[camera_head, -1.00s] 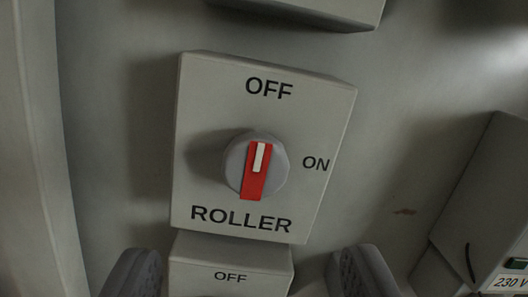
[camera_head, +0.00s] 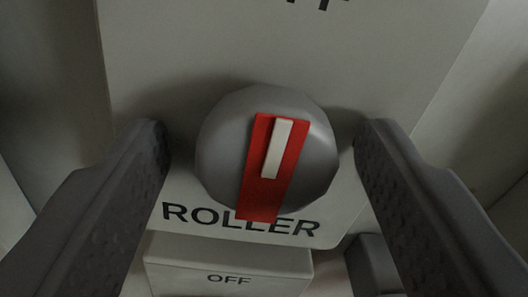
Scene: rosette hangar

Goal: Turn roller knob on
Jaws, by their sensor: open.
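The roller knob (camera_head: 220,150) is a round grey dial with a red bar and a white pointer mark on it. It sits on the light grey roller panel (camera_head: 400,60), above the word ROLLER. The white mark points up, slightly to the right, toward the partly cut-off OFF label at the top edge. The ON label is not visible now. My gripper (camera_head: 262,145) is open, with one dark finger on each side of the knob. A gap shows between each finger and the knob, and I see no contact.
Below the roller panel is another grey box (camera_head: 228,262) with an OFF label. A dark grey block (camera_head: 372,262) is partly hidden behind my right finger. The grey wall shows at both sides.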

